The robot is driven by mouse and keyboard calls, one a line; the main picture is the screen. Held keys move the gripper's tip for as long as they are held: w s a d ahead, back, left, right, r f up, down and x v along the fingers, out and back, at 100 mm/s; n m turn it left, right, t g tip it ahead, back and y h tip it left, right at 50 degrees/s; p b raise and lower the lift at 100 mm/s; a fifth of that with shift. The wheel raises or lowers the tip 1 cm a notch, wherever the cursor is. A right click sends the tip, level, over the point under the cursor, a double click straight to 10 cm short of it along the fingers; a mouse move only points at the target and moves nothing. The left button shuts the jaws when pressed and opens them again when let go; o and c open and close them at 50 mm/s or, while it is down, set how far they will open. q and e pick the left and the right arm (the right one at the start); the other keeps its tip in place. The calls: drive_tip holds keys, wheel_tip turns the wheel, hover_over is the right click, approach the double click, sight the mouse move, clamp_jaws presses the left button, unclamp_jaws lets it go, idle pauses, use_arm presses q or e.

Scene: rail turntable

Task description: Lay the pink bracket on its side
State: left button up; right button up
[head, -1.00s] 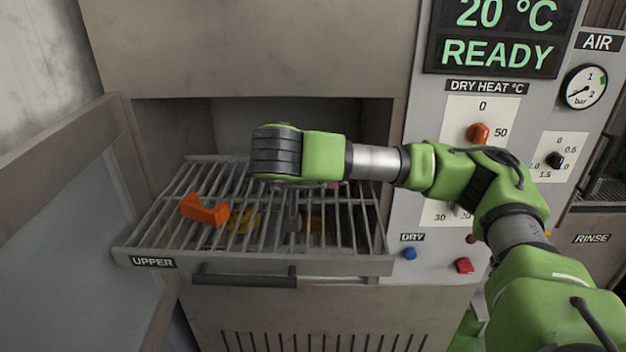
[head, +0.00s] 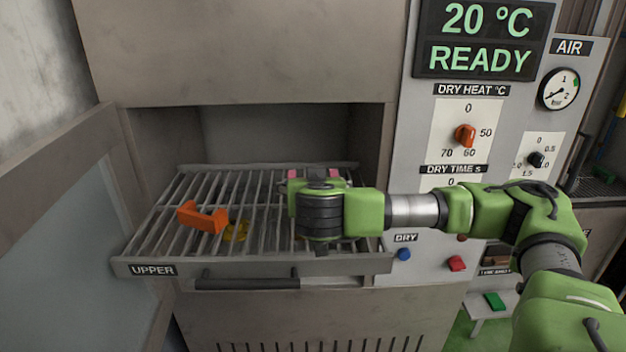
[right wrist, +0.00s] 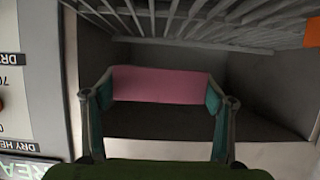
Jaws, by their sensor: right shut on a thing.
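The pink bracket (right wrist: 160,85) spans between the two fingers of my right gripper (right wrist: 158,98) in the right wrist view, one finger at each end. My right gripper (head: 313,180) is shut on it. In the head view only two small pink parts of the bracket (head: 334,173) show, behind the gripper, over the right back part of the upper rack. The gripper hides the rest, so I cannot tell whether the bracket touches the bars. My left gripper is not in view.
The barred upper rack (head: 255,257) is pulled out of the dryer opening. An open door (head: 50,240) stands at the left. The rack's middle is clear.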

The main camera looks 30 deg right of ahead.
wheel_tip(320, 180, down, 5)
drive_tip(key=shift+r+b, duration=0.2)
drive_tip(key=shift+b, duration=0.75)
wheel_tip(320, 180, down, 2)
drive_tip(key=b, duration=0.3)
drive_tip(key=shift+f, duration=0.2)
drive_tip(key=shift+f+b, duration=0.4)
drive_tip(key=shift+b, duration=0.25)
drive_tip(key=shift+f+b, duration=0.4)
drive_tip(key=shift+b, duration=0.1)
drive_tip(key=o, duration=1.4)
drive_tip(key=shift+a, duration=0.1)
drive_tip(key=shift+s, duration=0.1)
